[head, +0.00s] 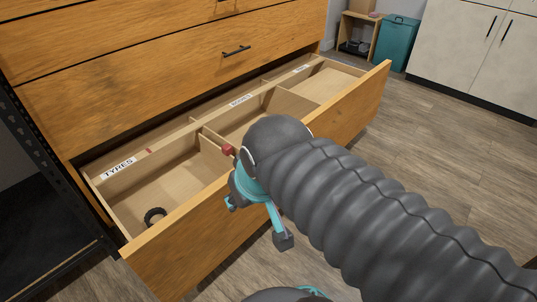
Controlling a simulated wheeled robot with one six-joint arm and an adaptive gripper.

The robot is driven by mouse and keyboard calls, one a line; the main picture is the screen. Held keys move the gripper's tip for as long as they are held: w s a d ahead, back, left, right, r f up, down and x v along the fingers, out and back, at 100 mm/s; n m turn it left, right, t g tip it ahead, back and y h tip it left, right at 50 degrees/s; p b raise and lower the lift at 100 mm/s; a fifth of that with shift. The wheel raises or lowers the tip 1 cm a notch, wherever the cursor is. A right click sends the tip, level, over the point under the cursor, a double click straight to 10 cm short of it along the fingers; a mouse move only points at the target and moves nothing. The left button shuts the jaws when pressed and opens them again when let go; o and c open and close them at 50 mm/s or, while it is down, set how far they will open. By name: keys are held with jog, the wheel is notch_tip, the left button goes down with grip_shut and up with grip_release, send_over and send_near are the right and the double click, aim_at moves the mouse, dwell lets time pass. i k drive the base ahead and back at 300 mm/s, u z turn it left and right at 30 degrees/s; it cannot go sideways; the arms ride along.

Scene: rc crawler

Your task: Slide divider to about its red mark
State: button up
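A pulled-out wooden drawer (160,250) has thin wooden dividers across it. The nearer divider (213,143) stands between the left and middle compartments, with a red knob (228,150) on its top edge. A small red mark (149,151) is on the long rail to the left of this divider, just right of the TYRES label (118,168). My gripper (257,222) is over the drawer's front edge, below and right of the red knob in the picture. Its teal and grey fingers are spread apart and seem empty. My wrist hides part of the middle compartment.
A black tyre (154,216) lies in the left compartment. Another divider (295,104) stands farther right. Closed drawers (150,75) rise above the open one, and a dark metal shelf frame (45,165) stands at left. Wooden floor (440,140) is clear at right.

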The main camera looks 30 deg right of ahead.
aim_at(219, 160)
jog(key=z, duration=0.7)
jog(key=k, duration=0.95)
jog(key=z, duration=0.8)
jog(key=i, duration=0.8)
jog(key=u, duration=1.05)
jog(key=i, duration=0.7)
jog(key=u, duration=1.45)
